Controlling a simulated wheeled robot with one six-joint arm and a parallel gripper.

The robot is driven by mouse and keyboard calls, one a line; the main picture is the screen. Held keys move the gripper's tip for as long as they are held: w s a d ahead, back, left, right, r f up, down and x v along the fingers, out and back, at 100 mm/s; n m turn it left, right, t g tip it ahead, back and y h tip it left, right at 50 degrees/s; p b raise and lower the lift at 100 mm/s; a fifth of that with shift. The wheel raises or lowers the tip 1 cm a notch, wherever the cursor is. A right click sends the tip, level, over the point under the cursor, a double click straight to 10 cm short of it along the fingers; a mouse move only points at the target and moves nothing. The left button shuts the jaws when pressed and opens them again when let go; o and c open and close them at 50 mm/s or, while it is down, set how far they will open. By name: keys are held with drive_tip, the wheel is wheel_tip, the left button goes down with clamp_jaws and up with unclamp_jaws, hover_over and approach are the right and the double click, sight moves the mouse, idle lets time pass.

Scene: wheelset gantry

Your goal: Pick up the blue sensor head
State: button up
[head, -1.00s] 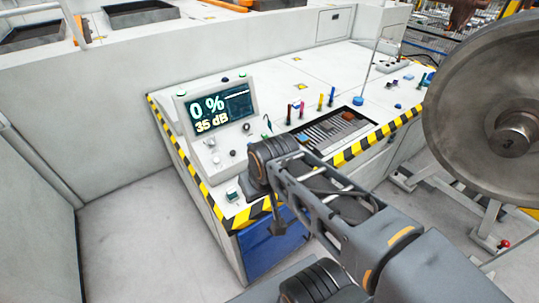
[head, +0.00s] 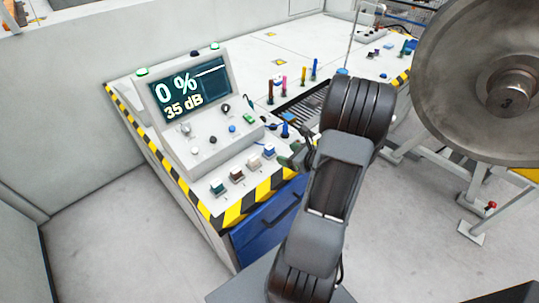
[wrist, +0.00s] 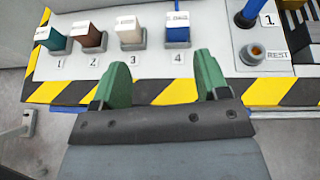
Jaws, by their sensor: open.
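The blue sensor head (wrist: 177,28) is a small block with a pale top, standing in a holder labelled 4. It also shows in the head view (head: 268,152) at the right end of a row near the console's front corner. My gripper (wrist: 160,78) is open and empty, its two green fingers apart. The fingertips are at the striped front edge, nearer to me than the blue head, which lies beyond the gap toward the right finger. In the head view my gripper (head: 293,158) is partly hidden by my arm.
Teal (wrist: 58,38), brown (wrist: 90,37) and white (wrist: 128,30) heads stand left of it, labelled 1 to 3. Right are a blue-handled tool (wrist: 247,14) and a REST socket (wrist: 256,50). A screen (head: 190,90) reads 0 % and 35 dB. A large wheel (head: 470,80) stands right.

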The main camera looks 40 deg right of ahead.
sight(271, 148)
drive_tip(key=shift+w+d+f+m+h, duration=0.3)
drive_tip(key=shift+d+f+m, duration=0.1)
drive_tip(key=shift+f, duration=0.1)
drive_tip(key=shift+w+d+f+m+h, duration=0.25)
drive_tip(key=shift+d+f+m, duration=0.1)
drive_tip(key=shift+f, duration=0.15)
drive_tip(key=x, duration=0.5)
drive_tip(key=shift+w, duration=0.25)
drive_tip(key=shift+p+x, duration=0.45)
drive_tip(key=shift+x, duration=2.75)
drive_tip(key=shift+c, duration=0.4)
drive_tip(key=shift+r, duration=0.1)
drive_tip(key=c, duration=1)
